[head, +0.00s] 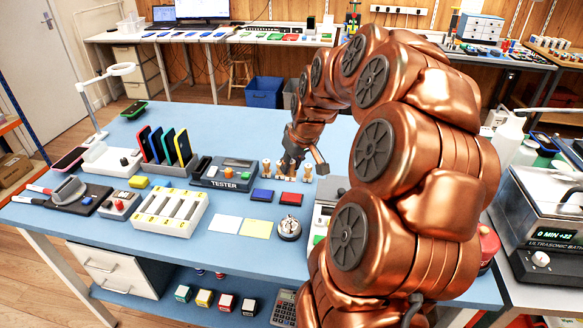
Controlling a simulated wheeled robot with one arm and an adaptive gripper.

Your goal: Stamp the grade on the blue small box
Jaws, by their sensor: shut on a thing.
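My gripper (303,163) is lowered over the row of wooden-handled stamps in the middle of the blue table. It is shut on a stamp (291,171), whose handle is largely hidden by the fingers. Other stamps (267,168) stand close beside it.
Left of the stamps are a tester (227,174), a rack of upright phones (167,146) and a white slotted tray (170,211). White and yellow sheets (258,229) and a silver bell (289,229) lie in front. The table behind the stamps is mostly clear. My arm hides the right side.

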